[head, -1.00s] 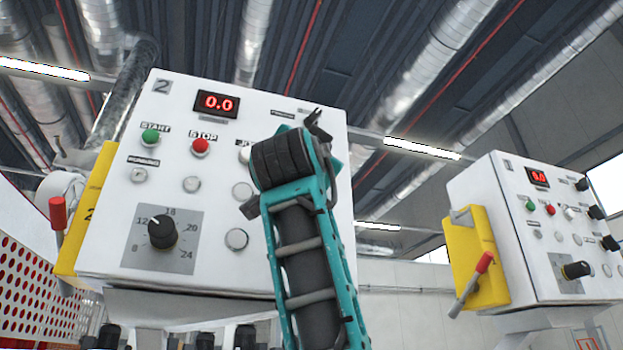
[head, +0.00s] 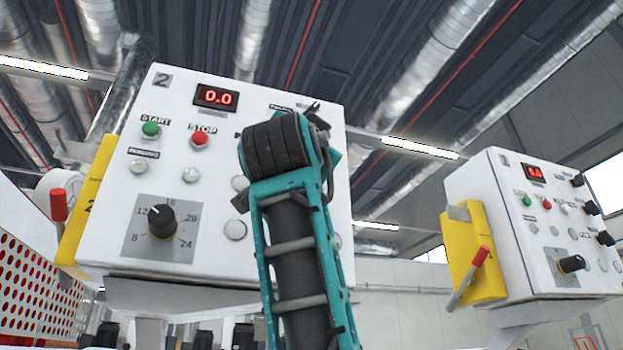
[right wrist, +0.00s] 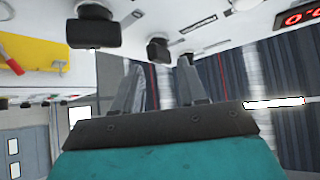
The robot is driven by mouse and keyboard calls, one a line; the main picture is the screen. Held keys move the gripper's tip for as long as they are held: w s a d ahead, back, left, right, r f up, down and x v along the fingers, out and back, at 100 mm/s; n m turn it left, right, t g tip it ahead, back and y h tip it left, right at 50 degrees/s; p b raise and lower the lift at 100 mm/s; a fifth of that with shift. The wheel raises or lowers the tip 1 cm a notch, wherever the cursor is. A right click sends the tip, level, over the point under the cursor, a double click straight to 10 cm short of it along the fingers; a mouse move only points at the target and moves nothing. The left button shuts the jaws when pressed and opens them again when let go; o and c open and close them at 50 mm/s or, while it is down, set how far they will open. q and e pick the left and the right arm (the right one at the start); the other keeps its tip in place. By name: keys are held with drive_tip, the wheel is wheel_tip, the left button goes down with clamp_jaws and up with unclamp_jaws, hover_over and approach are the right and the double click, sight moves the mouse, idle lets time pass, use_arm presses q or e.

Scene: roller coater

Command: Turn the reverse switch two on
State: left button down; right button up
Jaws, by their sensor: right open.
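Control box 2 (head: 118,225) is a white panel with a red display reading 0.0, and my right arm covers its right part in the head view. In the right wrist view, black knobs show along the panel: one at upper left (right wrist: 93,30) and one near the middle (right wrist: 158,50). No readable label shows which is the reverse switch. My right gripper (right wrist: 160,64) is open, with the middle knob between its fingertips in the picture. I cannot tell whether they touch. In the head view the gripper is mostly hidden behind my arm. My left gripper is not in view.
Panel 2 also carries a green start button (head: 151,130), a red stop button (head: 199,138) and a large black dial (head: 162,222). A yellow box (head: 90,200) and red-handled lever (head: 59,205) are at its left. Control box 1 (head: 520,230) stands to the right.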

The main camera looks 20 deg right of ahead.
use_arm(q)
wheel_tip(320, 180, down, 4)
drive_tip(key=b, duration=0.2)
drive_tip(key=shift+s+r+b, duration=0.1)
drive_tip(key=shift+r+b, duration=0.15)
drive_tip(key=shift+b, duration=0.1)
use_arm(e)
drive_tip(key=v, duration=0.9)
drive_tip(key=shift+s, duration=0.25)
